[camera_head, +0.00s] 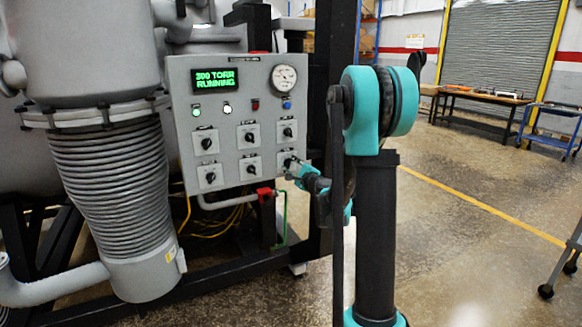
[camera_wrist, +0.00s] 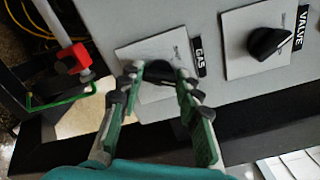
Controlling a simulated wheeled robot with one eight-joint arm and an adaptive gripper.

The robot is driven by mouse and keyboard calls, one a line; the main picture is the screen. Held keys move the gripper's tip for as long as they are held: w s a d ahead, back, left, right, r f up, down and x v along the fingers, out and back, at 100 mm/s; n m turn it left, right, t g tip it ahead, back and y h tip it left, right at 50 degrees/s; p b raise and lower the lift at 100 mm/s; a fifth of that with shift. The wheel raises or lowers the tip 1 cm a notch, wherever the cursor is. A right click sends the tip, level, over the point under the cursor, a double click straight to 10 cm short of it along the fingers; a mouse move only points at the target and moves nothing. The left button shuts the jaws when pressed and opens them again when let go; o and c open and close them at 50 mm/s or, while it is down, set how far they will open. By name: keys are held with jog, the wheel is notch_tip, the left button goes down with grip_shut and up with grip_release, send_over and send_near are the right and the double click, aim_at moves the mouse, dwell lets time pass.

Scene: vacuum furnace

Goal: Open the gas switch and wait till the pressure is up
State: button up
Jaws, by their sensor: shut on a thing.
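The gas switch is a black knob on a pale plate (camera_wrist: 142,50) labelled GAS, seen in the wrist view. My gripper (camera_wrist: 160,78) is at this plate, its two fingers on either side of the knob and shut on it. The fingers partly hide the knob, so its exact angle is hard to read. In the head view my gripper (camera_head: 291,168) is at the lower right switch of the grey control panel (camera_head: 181,140). The green display (camera_head: 214,79) reads 300 TORR RUNNING. A round pressure gauge (camera_head: 284,77) sits at the panel's upper right, its reading too small to tell.
A black knob labelled VALVE (camera_wrist: 268,43) is beside the gas switch. Several other knobs, buttons and lamps are on the panel. A red fitting (camera_head: 265,194) with a green pipe (camera_head: 283,222) is below. The floor at right is open, with a workbench (camera_head: 480,97) behind.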

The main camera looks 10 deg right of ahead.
jog(key=o, duration=1.2)
jog(key=shift+c, duration=0.2)
jog(key=shift+s, duration=0.1)
jog(key=v, duration=1.2)
